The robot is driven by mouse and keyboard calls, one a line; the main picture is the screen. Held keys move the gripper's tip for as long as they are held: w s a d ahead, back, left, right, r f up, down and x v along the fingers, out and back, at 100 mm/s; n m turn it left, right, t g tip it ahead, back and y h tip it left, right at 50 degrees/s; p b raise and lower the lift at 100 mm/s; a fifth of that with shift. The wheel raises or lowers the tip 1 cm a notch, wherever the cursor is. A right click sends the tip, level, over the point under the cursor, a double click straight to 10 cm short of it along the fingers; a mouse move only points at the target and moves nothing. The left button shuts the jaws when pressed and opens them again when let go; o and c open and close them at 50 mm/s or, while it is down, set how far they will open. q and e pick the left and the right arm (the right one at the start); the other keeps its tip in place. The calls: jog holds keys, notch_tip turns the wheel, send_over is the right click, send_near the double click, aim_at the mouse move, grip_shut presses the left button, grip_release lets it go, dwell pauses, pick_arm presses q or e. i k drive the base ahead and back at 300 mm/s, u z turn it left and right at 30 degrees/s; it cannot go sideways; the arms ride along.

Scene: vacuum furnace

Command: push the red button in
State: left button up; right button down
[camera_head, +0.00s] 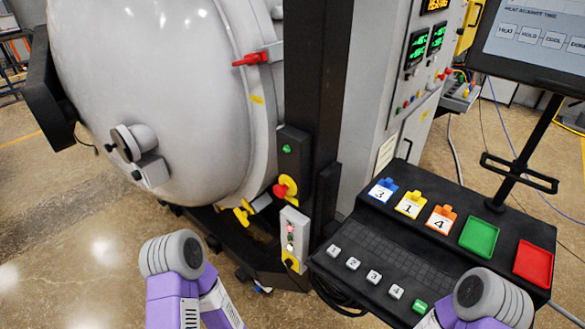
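A red mushroom button (280,190) on a yellow backing sits low on the black box (293,165) fixed to the dark column, below a small green button (287,149). It stands out toward the left of the box. Only purple and grey links of my two arms show along the bottom edge, one left of centre and one at the right. They are well apart from the red button. Neither gripper's fingers can be seen.
A white switch box (293,240) with small lights hangs below the button. A large grey furnace door (150,90) with a red handle (250,59) fills the left. A dark console (400,262) with numbered keys, cards, a green tray (479,237) and a red tray (533,264) stands right.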

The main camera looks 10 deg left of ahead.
aim_at(279, 190)
jog(key=z, duration=0.5)
jog(key=k, duration=1.15)
jog(key=u, duration=0.05)
jog(key=i, duration=0.35)
jog(key=u, duration=0.75)
jog(key=i, duration=1)
jog(key=z, duration=0.15)
